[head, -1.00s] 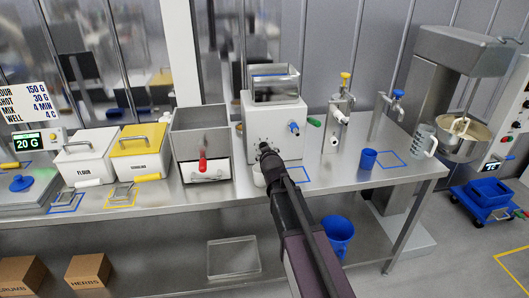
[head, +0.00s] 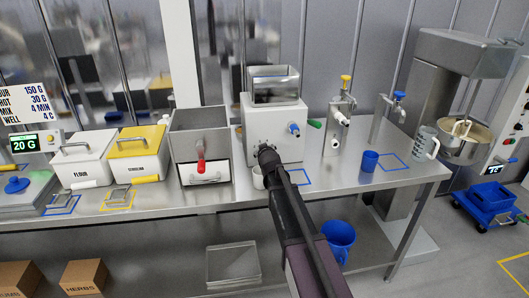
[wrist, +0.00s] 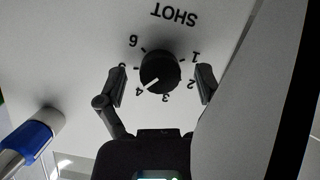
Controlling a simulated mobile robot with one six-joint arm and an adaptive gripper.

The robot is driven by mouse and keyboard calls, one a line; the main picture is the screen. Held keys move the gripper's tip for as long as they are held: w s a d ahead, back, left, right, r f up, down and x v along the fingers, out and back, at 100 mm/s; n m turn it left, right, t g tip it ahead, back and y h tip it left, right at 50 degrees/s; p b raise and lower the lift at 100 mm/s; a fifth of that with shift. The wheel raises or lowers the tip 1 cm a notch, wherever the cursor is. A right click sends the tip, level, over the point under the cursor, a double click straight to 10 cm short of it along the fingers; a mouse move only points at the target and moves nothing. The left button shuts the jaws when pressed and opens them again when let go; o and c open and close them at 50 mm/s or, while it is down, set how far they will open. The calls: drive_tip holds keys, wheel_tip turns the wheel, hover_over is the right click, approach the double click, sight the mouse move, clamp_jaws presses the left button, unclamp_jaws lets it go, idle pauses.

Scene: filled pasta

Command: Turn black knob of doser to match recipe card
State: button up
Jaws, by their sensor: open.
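The doser (head: 275,117) is a white box with a clear-sided hopper on top, standing on the steel bench. Its black knob (wrist: 160,72) is on the front face in the wrist view, ringed by numbers 1 to 6 under the word SHOT (wrist: 174,15). The knob's white mark points at about 4. My gripper (wrist: 162,82) is open, with one finger on each side of the knob and a visible gap to both. In the head view my gripper (head: 266,152) hides the knob. The recipe card (head: 24,101), partly cut off, reads 30 G on its shot line.
A white cup (head: 258,177) stands below my gripper. A steel bin with a red handle (head: 201,165) is to the left, a blue cup (head: 370,160) to the right.

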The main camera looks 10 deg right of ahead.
drive_tip(key=c, duration=1.2)
drive_tip(key=shift+o, duration=0.2)
drive_tip(key=shift+n, duration=0.4)
drive_tip(key=shift+n+h+b, duration=0.4)
drive_tip(key=shift+n+h, duration=0.4)
drive_tip(key=shift+h, duration=0.1)
drive_tip(key=shift+n+h+b, duration=0.45)
drive_tip(key=shift+n+h, duration=0.05)
drive_tip(key=shift+n, duration=0.4)
drive_tip(key=o, duration=1.2)
drive_tip(key=shift+w, duration=0.1)
drive_tip(key=shift+c, duration=0.2)
